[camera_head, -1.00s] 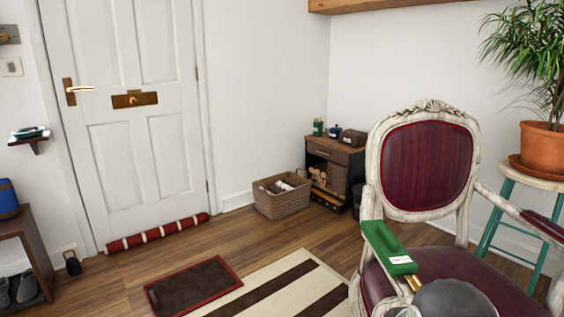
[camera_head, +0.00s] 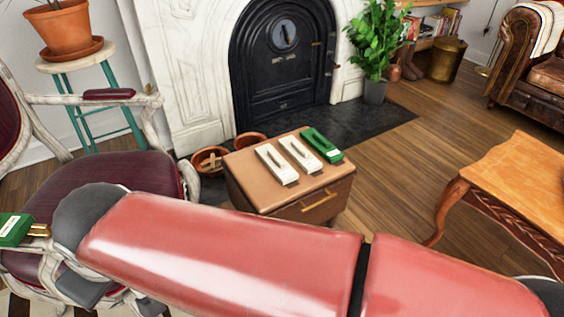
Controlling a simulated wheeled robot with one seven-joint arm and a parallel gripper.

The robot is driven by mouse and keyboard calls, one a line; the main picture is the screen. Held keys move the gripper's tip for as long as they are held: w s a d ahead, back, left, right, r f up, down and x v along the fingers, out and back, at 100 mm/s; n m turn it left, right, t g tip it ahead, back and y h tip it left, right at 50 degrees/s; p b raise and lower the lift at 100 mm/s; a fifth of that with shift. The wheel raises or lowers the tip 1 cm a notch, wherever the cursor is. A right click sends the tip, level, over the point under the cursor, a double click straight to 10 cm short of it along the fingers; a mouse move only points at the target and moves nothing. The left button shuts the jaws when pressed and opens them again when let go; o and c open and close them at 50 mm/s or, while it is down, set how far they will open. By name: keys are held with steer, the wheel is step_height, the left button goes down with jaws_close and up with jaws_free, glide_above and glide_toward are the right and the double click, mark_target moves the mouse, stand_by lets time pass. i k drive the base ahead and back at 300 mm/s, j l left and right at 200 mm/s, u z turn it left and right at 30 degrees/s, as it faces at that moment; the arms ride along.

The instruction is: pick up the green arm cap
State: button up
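A green arm cap (camera_head: 15,229) with a white label shows at the left edge, at the front of the armchair (camera_head: 110,176); the frame cuts off its left part. A short gold-coloured piece (camera_head: 40,230) lies between this cap and the grey joint of my arm. My fingertips are not clearly visible, so I cannot tell whether they touch or hold the cap. A second green piece (camera_head: 322,145) with a white label lies on the small wooden cabinet (camera_head: 245,166), to the right of two cream pieces (camera_head: 276,163), (camera_head: 300,153).
My red arm crosses the foreground and hides part of the chair and floor. Terracotta pots (camera_head: 209,160) stand behind the cabinet, before the marble fireplace (camera_head: 180,70). A wooden table (camera_head: 520,180) is at right. Floor (camera_head: 400,165) is clear between cabinet and table.

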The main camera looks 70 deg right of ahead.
mark_target(333, 154)
steer(key=z, duration=2)
